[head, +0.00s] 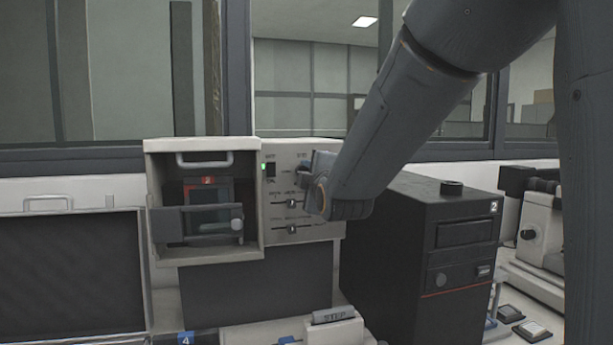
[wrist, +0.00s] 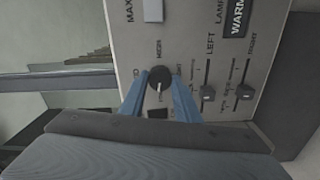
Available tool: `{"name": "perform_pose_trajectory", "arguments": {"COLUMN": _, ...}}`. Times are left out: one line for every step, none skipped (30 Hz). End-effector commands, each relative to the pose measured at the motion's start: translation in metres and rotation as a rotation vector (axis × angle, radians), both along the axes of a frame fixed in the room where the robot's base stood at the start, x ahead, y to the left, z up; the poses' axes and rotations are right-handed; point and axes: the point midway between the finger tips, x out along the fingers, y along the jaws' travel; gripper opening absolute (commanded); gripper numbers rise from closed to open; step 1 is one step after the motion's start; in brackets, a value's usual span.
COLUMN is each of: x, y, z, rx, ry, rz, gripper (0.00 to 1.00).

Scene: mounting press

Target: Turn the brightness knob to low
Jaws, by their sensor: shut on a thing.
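The brightness knob (wrist: 159,79) is a small round black knob with a white pointer line, on the beige control panel (wrist: 185,25). In the wrist view the two blue fingers of my gripper (wrist: 160,84) are on either side of it, shut on it. The pointer line runs roughly down the picture, toward my gripper's body. Small print around the knob is too blurred to read surely. In the head view my gripper (head: 308,182) is at the panel's upper right part and hides the knob.
Two sliders (wrist: 207,94) (wrist: 245,92) sit beside the knob. A switch (head: 270,170) with a green light is at the panel's upper left. An open-fronted chamber (head: 252,200) adjoins the panel at left. A black computer tower (head: 400,240) stands close at right.

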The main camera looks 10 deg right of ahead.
Motion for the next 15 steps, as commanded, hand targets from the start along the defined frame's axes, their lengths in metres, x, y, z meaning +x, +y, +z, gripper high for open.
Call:
{"name": "perform_pose_trajectory", "arguments": {"x": -0.0001, "y": 0.0003, "z": -0.0003, "rx": -0.001, "ry": 0.001, "rz": 0.0, "gripper": 0.07}}
{"name": "perform_pose_trajectory", "arguments": {"x": -0.0001, "y": 0.0002, "z": -0.0004, "rx": -0.001, "ry": 0.001, "rz": 0.0, "gripper": 0.07}}
{"name": "perform_pose_trajectory", "arguments": {"x": -0.0001, "y": 0.0002, "z": -0.0004, "rx": -0.001, "ry": 0.001, "rz": 0.0, "gripper": 0.07}}
{"name": "perform_pose_trajectory", "arguments": {"x": -0.0001, "y": 0.0002, "z": -0.0004, "rx": -0.001, "ry": 0.001, "rz": 0.0, "gripper": 0.07}}
{"name": "perform_pose_trajectory", "arguments": {"x": -0.0001, "y": 0.0002, "z": -0.0004, "rx": -0.001, "ry": 0.001, "rz": 0.0, "gripper": 0.07}}
{"name": "perform_pose_trajectory", "arguments": {"x": -0.0001, "y": 0.0002, "z": -0.0004, "rx": -0.001, "ry": 0.001, "rz": 0.0, "gripper": 0.32}}
{"name": "perform_pose_trajectory", "arguments": {"x": -0.0001, "y": 0.0002, "z": -0.0004, "rx": -0.001, "ry": 0.001, "rz": 0.0, "gripper": 0.38}}
{"name": "perform_pose_trajectory", "arguments": {"x": -0.0001, "y": 0.0002, "z": -0.0004, "rx": -0.001, "ry": 0.001, "rz": 0.0, "gripper": 0.43}}
{"name": "perform_pose_trajectory", "arguments": {"x": -0.0001, "y": 0.0002, "z": -0.0003, "rx": 0.0, "ry": 0.001, "rz": 0.0, "gripper": 0.48}}
{"name": "perform_pose_trajectory", "arguments": {"x": -0.0001, "y": 0.0001, "z": -0.0003, "rx": 0.0, "ry": 0.001, "rz": 0.0, "gripper": 0.48}}
{"name": "perform_pose_trajectory", "arguments": {"x": 0.0, "y": 0.0001, "z": -0.0003, "rx": 0.0, "ry": 0.001, "rz": 0.0, "gripper": 0.48}}
{"name": "perform_pose_trajectory", "arguments": {"x": 0.0, "y": 0.0001, "z": -0.0003, "rx": 0.0, "ry": 0.001, "rz": 0.0, "gripper": 0.48}}
{"name": "perform_pose_trajectory", "arguments": {"x": 0.0, "y": 0.0001, "z": -0.0003, "rx": 0.0, "ry": 0.001, "rz": 0.0, "gripper": 0.48}}
{"name": "perform_pose_trajectory", "arguments": {"x": 0.0, "y": -0.0001, "z": -0.0002, "rx": 0.0, "ry": 0.001, "rz": 0.0, "gripper": 0.48}}
{"name": "perform_pose_trajectory", "arguments": {"x": 0.0, "y": -0.0001, "z": -0.0002, "rx": 0.0, "ry": 0.0, "rz": 0.0, "gripper": 0.48}}
